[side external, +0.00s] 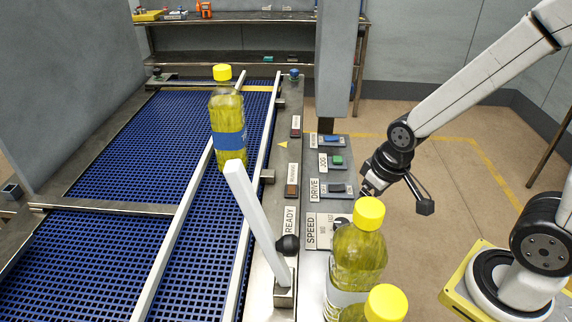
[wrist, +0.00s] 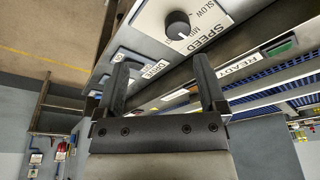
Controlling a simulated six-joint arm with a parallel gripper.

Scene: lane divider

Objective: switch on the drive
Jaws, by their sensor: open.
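The DRIVE switch (side external: 338,188) is a dark rocker beside its white label, on the grey control panel in the side view. Its setting is too small to tell. My gripper (side external: 370,188) is just right of this switch, and I cannot tell whether it touches. In the wrist view my gripper (wrist: 161,62) has its two dark fingers apart with nothing between them. The DRIVE label (wrist: 155,69) shows between the fingers, and the left finger hides part of the switch area. The SPEED knob (wrist: 178,25) is above the fingers.
A yellow-capped bottle (side external: 228,125) stands on the blue mesh belt (side external: 110,150) by the white lane rails. Two more bottles (side external: 358,262) stand close in front of my gripper. A tilted white bar (side external: 252,212) rises near the READY label (side external: 289,221). A green lamp (wrist: 279,47) is beside READY.

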